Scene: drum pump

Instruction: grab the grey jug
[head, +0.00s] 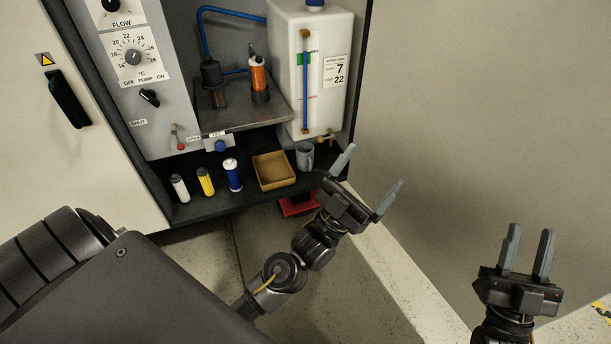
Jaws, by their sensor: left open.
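The grey jug (304,155) stands upright at the right end of the dark lower shelf, just right of a tan tray. Its rim faces up. My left gripper (376,165) is open and empty, in front of and to the right of the jug in the head view, with its near finger apart from the jug. My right gripper (530,230) is at the lower right, far from the jug. Its two fingers point up with a gap between them and nothing in it.
The tan tray (273,185) and white, yellow and blue-white bottles (233,175) stand along the shelf. A white tank (340,60) with a brass tap is above the jug. A red object (298,204) lies below the shelf. A plain panel (480,110) bounds the right.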

